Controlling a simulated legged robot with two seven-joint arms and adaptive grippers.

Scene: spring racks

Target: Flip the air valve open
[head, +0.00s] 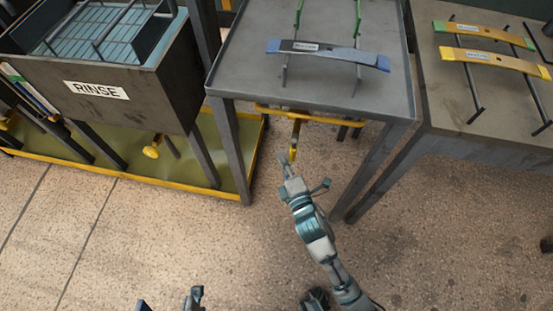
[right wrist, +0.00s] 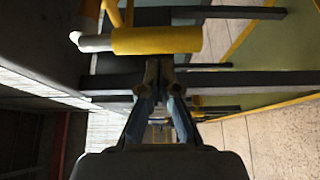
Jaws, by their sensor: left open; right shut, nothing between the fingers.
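A yellow valve handle (head: 293,152) hangs below the front edge of the middle grey table, under a yellow rail. It also shows as a thick yellow bar in the right wrist view (right wrist: 157,40). My right gripper (head: 284,160) is shut and empty just in front of the handle. Its fingertips, seen in the right wrist view (right wrist: 160,62), are at the lower edge of the yellow bar; whether they touch it I cannot tell. My left gripper (head: 169,301) is open and empty at the bottom edge of the head view, far from the handle.
A grey tank labelled RINSE (head: 150,85) stands at the left above a yellow-edged tray (head: 200,188), with another yellow knob (head: 152,150) under it. The middle table (head: 238,70) holds a blue-ended spring (head: 325,53). A right table (head: 440,95) holds yellow springs. The floor in front is clear.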

